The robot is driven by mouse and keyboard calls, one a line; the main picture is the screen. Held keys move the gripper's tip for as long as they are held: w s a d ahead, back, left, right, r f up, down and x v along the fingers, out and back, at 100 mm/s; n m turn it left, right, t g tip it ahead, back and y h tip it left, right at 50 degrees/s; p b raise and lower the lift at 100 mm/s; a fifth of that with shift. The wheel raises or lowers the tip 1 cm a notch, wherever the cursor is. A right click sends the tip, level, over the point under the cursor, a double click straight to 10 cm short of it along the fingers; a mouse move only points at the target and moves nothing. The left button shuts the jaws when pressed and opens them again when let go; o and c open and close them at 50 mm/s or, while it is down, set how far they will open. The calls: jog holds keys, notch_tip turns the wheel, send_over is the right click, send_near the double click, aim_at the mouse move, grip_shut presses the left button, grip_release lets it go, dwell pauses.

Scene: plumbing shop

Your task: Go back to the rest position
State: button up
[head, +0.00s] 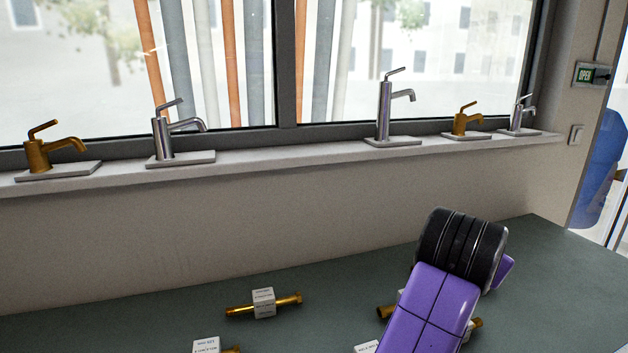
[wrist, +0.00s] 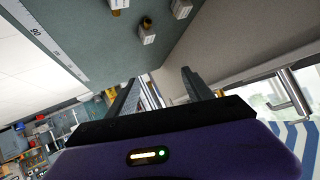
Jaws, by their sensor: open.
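My gripper (wrist: 162,84) shows in the wrist view with its two dark fingers spread apart. Nothing is seen between them. The wrist is tilted, so the counter (wrist: 185,50) appears at the top of that view, beyond the fingertips. In the head view my purple and black arm rises at the lower right over the green counter (head: 345,285). The gripper's fingers cannot be made out there.
A brass piece with a white labelled block (head: 264,302) lies on the counter. Other brass pieces are partly cut off or behind my arm. Several taps, including a tall chrome one (head: 384,112), stand on the window sill (head: 290,158). The counter's back left is clear.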

notch_tip(320, 180, up, 4)
jog(key=s+r+n+t+h, duration=0.1)
jog(key=n+t+h, duration=0.1)
jog(key=n+t, duration=0.5)
jog(key=s+a+f+n+t+y, duration=0.55)
jog(key=s+f+n+y, duration=0.25)
jog(key=s, duration=0.2)
jog(key=s+f+m+g, duration=0.1)
jog(key=s+f+g, duration=0.1)
jog(key=s+f, duration=0.4)
jog(key=s+a+f+m+g, duration=0.1)
jog(key=s+f, duration=0.5)
jog(key=s, duration=1.1)
jog(key=s+a+f+m+g+y, duration=0.1)
jog(key=s+f+g, duration=0.3)
jog(key=s, duration=0.8)
notch_tip(320, 180, down, 2)
jog(key=shift+a+m, duration=0.2)
jog(key=shift+m, duration=0.2)
